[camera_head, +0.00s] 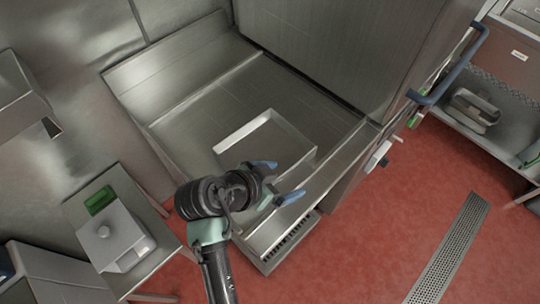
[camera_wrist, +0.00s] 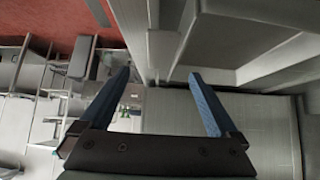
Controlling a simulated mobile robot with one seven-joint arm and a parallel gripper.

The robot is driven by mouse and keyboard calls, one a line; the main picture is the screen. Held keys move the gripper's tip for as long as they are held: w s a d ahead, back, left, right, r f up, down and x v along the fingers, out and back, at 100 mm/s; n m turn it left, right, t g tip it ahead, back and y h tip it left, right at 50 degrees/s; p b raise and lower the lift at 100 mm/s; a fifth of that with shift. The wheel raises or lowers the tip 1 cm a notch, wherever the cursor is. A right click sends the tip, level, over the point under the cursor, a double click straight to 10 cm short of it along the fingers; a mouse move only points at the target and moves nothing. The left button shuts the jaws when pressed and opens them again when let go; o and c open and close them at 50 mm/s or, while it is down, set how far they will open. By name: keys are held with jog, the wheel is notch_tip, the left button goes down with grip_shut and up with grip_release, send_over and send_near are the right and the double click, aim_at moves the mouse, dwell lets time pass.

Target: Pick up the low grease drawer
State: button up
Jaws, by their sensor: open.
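A shallow rectangular steel tray (camera_head: 247,128), which looks like the low grease drawer, lies on the flat steel surface in the head view. Its far and right walls show; my arm and gripper hide part of its near side. My gripper (camera_head: 280,181) is open over the tray's near right part, its two blue fingers apart. I cannot tell from the head view how high it is above the tray. In the wrist view my gripper (camera_wrist: 159,76) shows nothing clearly held between the fingers. A pale steel edge runs beyond the fingertips; I cannot tell whether it is the tray's.
A tall steel housing (camera_head: 330,45) stands behind the steel surface. A slotted grille (camera_head: 290,238) sits at its front edge. A side table (camera_head: 75,213) with a lidded container (camera_head: 117,238) is at left. Red floor (camera_head: 400,220) is open at right.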

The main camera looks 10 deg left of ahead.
aim_at(297, 174)
jog(key=shift+p+x, duration=0.5)
jog(key=shift+x, duration=2.8)
jog(key=shift+a, duration=0.2)
jog(key=shift+c, duration=0.2)
grip_shut()
jog(key=shift+w+r, duration=0.1)
